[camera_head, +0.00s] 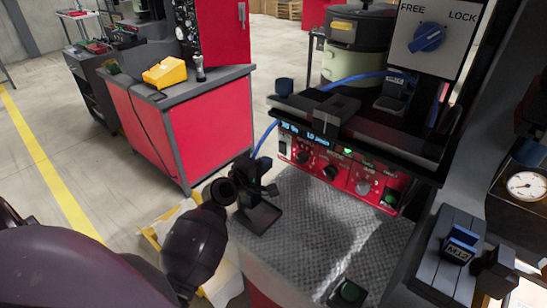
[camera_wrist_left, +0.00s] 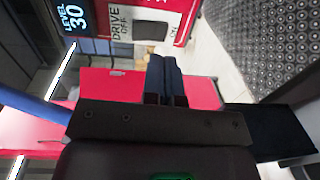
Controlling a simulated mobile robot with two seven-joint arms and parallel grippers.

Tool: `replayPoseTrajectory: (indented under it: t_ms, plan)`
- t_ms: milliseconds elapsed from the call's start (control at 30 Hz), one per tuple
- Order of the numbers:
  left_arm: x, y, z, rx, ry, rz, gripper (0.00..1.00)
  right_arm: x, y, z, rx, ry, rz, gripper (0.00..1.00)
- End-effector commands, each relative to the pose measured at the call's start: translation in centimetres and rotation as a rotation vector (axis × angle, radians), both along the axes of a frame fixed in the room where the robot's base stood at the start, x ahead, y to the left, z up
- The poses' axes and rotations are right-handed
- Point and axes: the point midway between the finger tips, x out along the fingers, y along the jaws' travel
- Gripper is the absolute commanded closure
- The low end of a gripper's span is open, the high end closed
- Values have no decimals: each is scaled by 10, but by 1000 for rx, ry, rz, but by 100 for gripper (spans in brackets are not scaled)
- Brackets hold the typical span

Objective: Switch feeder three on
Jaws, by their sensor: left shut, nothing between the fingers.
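The feeder's red control panel (camera_head: 340,172) faces me in the middle of the head view. It carries a lit blue display (camera_head: 306,134), several black knobs, a pale round dial (camera_head: 363,187) and a green-lit switch (camera_head: 390,198) at its right end. I cannot read which feeder number it bears. My left gripper (camera_head: 268,190) is shut and empty, just left of the panel and apart from it.
A FREE/LOCK plate with a blue knob (camera_head: 428,38) is at upper right. The textured top (camera_head: 310,225) is mostly clear.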

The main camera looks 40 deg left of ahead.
Motion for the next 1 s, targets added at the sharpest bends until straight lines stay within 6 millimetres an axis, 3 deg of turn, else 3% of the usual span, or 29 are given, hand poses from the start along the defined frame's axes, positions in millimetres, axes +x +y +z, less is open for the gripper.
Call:
replayPoseTrajectory:
  t_ms: [200, 400, 1000]
  plan:
    - [-35, 3, 2, 1, 1, 2, 100, -1, 0, -1, 0, 3, 0, 40]
    - [-51, 4, 4, 0, -1, 1, 100, -7, -1, -7, 0, 18, -4, 40]
    - [-54, 4, 4, 0, -1, 1, 100, -6, -1, -6, 0, 16, -4, 40]
